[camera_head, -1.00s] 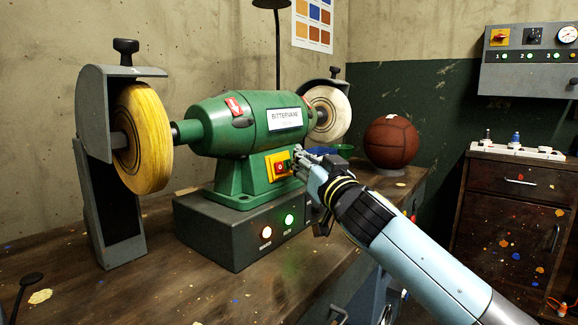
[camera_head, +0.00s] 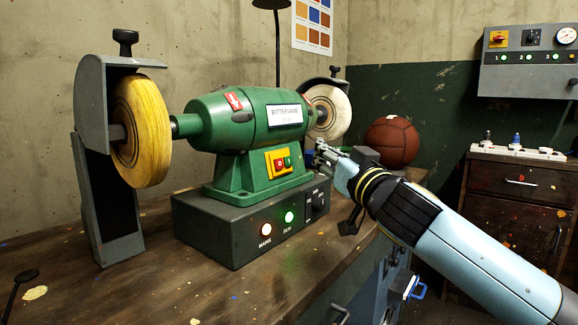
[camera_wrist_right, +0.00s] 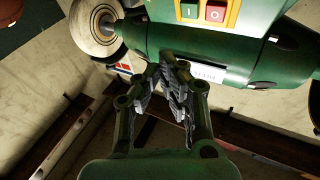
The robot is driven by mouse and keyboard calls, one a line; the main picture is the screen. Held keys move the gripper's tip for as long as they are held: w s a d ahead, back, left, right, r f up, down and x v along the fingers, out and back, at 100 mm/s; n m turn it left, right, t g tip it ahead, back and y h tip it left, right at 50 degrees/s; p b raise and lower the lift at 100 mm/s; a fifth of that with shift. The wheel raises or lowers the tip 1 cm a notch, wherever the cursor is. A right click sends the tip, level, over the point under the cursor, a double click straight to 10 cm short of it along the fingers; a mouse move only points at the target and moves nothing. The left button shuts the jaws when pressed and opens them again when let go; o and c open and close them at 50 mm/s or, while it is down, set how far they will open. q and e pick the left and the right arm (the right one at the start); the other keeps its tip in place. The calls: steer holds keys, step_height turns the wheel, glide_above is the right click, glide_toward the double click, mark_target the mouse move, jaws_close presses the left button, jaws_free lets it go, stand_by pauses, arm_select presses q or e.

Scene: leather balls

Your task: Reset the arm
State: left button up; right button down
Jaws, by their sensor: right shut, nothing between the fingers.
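My right gripper (camera_head: 318,150) is shut and empty, to the right of the green polishing machine (camera_head: 243,125) and its yellow plate with red and green buttons (camera_head: 279,163). In the right wrist view the closed fingers (camera_wrist_right: 174,85) point toward the machine body (camera_wrist_right: 245,58), and the red and green buttons (camera_wrist_right: 205,12) show at the top. A gap shows between the fingers and the buttons in the head view. My left gripper is not in view.
A yellow wheel (camera_head: 141,130) is at left and a white wheel (camera_head: 328,112) at right of the machine. The grey base (camera_head: 243,233) has lit lamps. A brown leather ball (camera_head: 391,141) sits behind my right arm. The bench front (camera_head: 75,290) is mostly clear.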

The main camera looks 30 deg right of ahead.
stand_by(0.8)
steer(key=s+a+f+m+g+h, duration=0.1)
steer(key=s+f+g+h, duration=0.1)
steer(key=s+f+g, duration=1.05)
steer(key=s+a+f+n+g+y, duration=0.2)
steer(key=s+a+f+g, duration=0.15)
steer(key=s+f, duration=0.6)
steer(key=s+a+f+n+g+y, duration=0.15)
steer(key=s+a+f, duration=0.4)
steer(key=s, duration=0.75)
steer(key=s+d+f+g, duration=0.1)
steer(key=d+f, duration=0.1)
steer(key=f, duration=1)
steer(key=s+d+f, duration=0.1)
steer(key=f, duration=1.1)
steer(key=s+d+f+g+p, duration=0.1)
steer(key=s+f, duration=1.4)
steer(key=s, duration=0.4)
steer(key=shift+s+d, duration=0.2)
